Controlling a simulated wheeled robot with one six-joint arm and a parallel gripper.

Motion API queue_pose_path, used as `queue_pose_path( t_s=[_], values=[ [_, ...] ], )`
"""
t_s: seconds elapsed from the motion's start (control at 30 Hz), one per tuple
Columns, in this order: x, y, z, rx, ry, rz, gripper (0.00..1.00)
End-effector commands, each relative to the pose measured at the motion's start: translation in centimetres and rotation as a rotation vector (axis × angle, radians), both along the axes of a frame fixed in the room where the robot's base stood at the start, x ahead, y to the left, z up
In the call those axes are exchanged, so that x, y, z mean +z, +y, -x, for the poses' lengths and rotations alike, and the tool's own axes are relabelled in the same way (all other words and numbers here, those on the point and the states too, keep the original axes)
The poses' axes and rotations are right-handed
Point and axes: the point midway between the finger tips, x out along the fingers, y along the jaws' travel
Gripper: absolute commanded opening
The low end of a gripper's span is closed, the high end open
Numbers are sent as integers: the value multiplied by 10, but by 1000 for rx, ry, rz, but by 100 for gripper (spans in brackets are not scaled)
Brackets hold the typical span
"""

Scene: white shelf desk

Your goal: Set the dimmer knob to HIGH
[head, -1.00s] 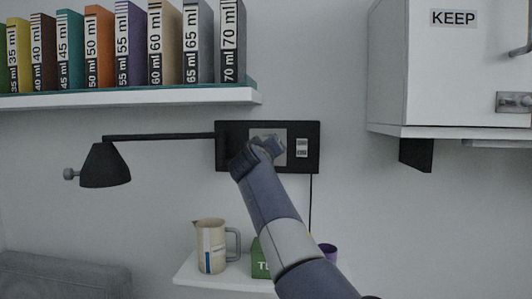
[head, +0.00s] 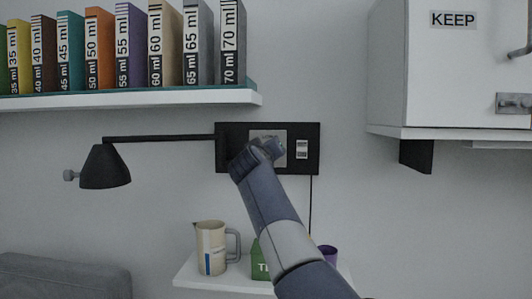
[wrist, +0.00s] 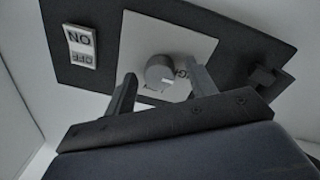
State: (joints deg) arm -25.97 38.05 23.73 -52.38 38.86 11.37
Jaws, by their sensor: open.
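The dimmer knob (wrist: 160,70) is a round grey knob on a light square plate (wrist: 180,35), set in a black wall panel (head: 308,130). In the wrist view my gripper (wrist: 162,82) is open, with one finger on each side of the knob. I cannot tell whether the fingers touch it. Part of a label shows beside and below the knob, but my fingers hide much of it, so the setting is unclear. In the head view my gripper (head: 262,150) is in front of the plate and hides the knob.
An ON/OFF switch (wrist: 82,46) sits on the same panel beside the plate. A black lamp (head: 105,165) reaches left from the panel. Below are a jug (head: 211,248), a green box (head: 260,262) and a purple cup (head: 329,253) on a small shelf. A white cabinet (head: 440,70) hangs right.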

Motion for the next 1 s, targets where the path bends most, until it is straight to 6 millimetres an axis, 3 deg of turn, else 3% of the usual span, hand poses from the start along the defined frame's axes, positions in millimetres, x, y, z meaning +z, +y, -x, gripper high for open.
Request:
queue_pose_path(
  t_s=[0.27,0.7,1.0],
  values=[
    [-1,1,12,1,-2,0,53],
    [-5,6,85,2,-2,0,53],
    [-4,7,108,0,0,0,53]
  ],
)
